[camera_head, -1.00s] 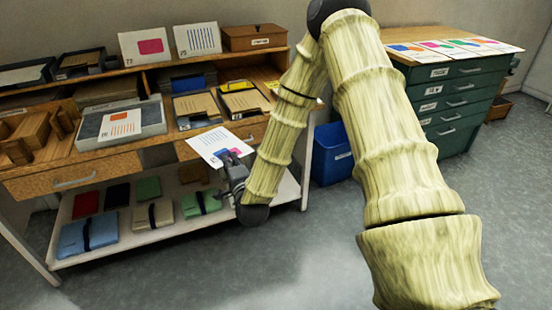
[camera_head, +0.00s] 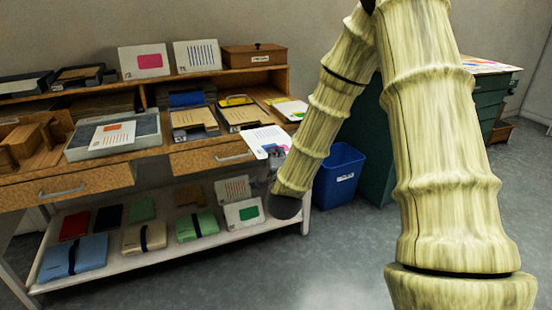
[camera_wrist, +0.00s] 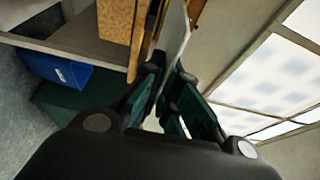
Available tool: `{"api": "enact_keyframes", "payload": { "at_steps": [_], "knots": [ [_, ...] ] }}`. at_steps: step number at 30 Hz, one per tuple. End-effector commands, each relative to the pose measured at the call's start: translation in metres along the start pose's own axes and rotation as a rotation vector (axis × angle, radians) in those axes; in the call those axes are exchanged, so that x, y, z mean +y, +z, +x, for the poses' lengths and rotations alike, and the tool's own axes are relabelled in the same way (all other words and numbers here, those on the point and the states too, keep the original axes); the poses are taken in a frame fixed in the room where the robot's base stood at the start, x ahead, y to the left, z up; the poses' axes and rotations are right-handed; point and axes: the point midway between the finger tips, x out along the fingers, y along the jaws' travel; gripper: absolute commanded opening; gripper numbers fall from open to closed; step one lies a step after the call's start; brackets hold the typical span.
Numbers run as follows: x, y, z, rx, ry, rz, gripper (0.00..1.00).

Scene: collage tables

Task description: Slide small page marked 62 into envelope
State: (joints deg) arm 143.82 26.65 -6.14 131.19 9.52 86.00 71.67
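A white page (camera_head: 262,138) with printed lines and a coloured patch is held in front of the desk's right part; its mark is too small to read. My gripper (camera_wrist: 167,75) is shut on it. In the wrist view the page (camera_wrist: 174,42) shows nearly edge-on between the fingers. Tan envelope-like pieces (camera_head: 192,118) (camera_head: 240,114) lie on the desk, left of and behind the page. I cannot tell which one is the task's envelope.
A grey box (camera_head: 84,150) bears a small card. A drawer (camera_head: 210,155) sits below the desk edge. Folders and cards lie on the lower shelf (camera_head: 165,255). A blue bin (camera_head: 341,172) and a green cabinet (camera_head: 374,155) stand right.

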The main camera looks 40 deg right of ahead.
Motion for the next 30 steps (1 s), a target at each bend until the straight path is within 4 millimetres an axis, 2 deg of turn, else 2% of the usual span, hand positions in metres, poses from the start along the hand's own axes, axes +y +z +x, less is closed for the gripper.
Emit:
{"api": "enact_keyframes", "payload": {
  "at_steps": [30],
  "knots": [
    [0.011, 0.017, 0.049, -0.001, -0.002, -0.001, 0.00]
  ]
}}
